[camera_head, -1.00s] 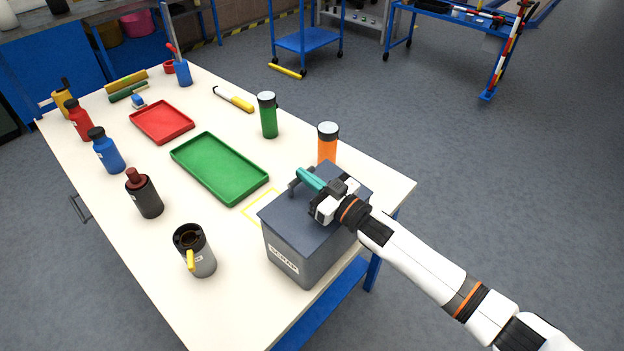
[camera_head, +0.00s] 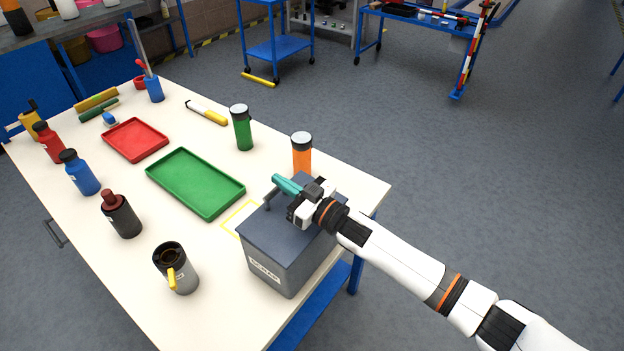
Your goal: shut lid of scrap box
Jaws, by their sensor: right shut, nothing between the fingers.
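The grey scrap box (camera_head: 290,262) stands on the near right part of the table, with a label reading SCRAP on its front. Its dark blue-grey lid (camera_head: 272,232) lies flat across the top and looks shut. A dark handle (camera_head: 271,197) stands at the lid's far left edge. My right gripper (camera_head: 286,185) is shut, with teal fingers, just above the far part of the lid near the handle. Nothing shows between the fingers. Whether it touches the lid, I cannot tell. My left gripper is not in view.
An orange-bodied cup (camera_head: 302,157) stands close behind the box, and a green one (camera_head: 242,131) farther left. A green tray (camera_head: 196,183), a red tray (camera_head: 135,140) and a grey mug (camera_head: 177,272) are to the left. Yellow tape (camera_head: 237,219) marks the table beside the box.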

